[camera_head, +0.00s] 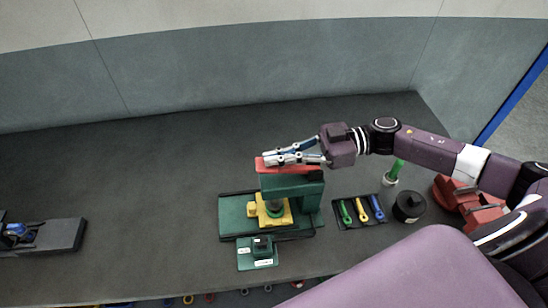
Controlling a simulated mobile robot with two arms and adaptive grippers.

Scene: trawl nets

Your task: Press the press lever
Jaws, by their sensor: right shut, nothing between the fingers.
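A green press (291,185) stands on the dark workbench near the middle of the head view. Its red lever (262,168) is on top, partly hidden by my gripper. A yellow part (281,218) sits under the press on its dark green base. My right gripper (266,159) is shut and empty, its fingers lying right over the red lever at the top. Whether the fingers touch the lever cannot be told. My left gripper does not show.
A green block with a label (258,257) stands in front of the press. A dark tray (348,221) holds green, yellow and blue tools. A black round pot (409,207), a green-handled item (396,170) and red blocks (482,211) are at the right. The bench's left half is mostly clear.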

